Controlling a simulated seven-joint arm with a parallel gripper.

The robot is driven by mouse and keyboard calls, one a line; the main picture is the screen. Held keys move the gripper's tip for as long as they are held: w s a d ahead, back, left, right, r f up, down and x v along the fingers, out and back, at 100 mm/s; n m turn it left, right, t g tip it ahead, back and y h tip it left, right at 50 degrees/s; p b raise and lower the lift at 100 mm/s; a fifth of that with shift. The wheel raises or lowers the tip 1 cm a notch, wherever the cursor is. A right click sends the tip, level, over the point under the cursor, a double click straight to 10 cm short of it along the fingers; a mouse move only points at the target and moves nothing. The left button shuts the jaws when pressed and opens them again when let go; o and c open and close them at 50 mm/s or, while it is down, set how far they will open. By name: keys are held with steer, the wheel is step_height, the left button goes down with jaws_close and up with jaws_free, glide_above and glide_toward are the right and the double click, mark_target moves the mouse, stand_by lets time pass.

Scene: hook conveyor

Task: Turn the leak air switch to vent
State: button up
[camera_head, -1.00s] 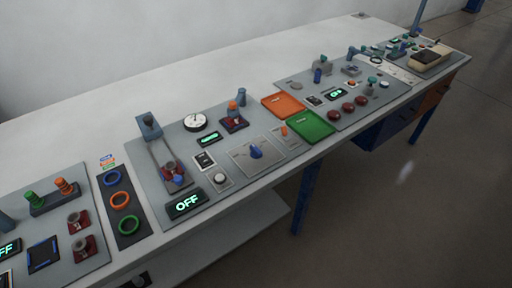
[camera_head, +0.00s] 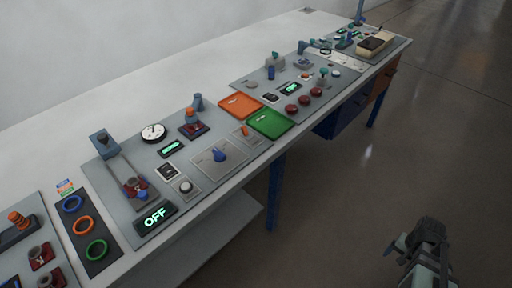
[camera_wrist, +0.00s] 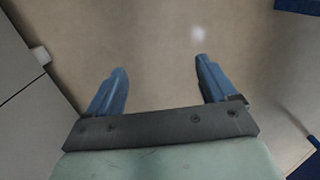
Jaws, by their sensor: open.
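A blue rotary knob (camera_head: 219,155) stands on a light plate in the middle bench panel; it may be the leak air switch, but its label is too small to read. A dark display (camera_head: 155,216) left of it on the same panel reads OFF in green. My gripper (camera_wrist: 160,68) is open and empty, its two blue fingers pointing over bare floor in the wrist view. In the head view, part of my arm end (camera_head: 430,245) shows at the lower right, off the bench's front side and well apart from the knob. Its fingertips are hard to make out there.
An orange tray (camera_head: 240,105) and a green tray (camera_head: 270,123) lie right of the knob. A white round button (camera_head: 185,187) and a dial gauge (camera_head: 154,132) share its panel. Red buttons (camera_head: 304,100) stand on the farther panel. The floor (camera_head: 340,220) before the bench is clear.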

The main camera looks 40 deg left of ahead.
steer(key=w+a+r, duration=0.3)
steer(key=a+r, duration=0.2)
steer(key=a, duration=0.3)
steer(key=w+a+r, duration=0.3)
steer(key=a+r, duration=0.1)
steer(key=a, duration=0.5)
steer(key=s+a+r, duration=0.2)
steer(key=a+r, duration=0.2)
steer(key=a, duration=0.5)
steer(key=s+a+r, duration=0.1)
steer(key=a+r, duration=0.4)
steer(key=a, duration=0.4)
glide_toward(219, 152)
steer(key=shift+t, duration=0.3)
steer(key=f, duration=0.9)
steer(key=shift+s, duration=0.25)
steer(key=c, duration=1.1)
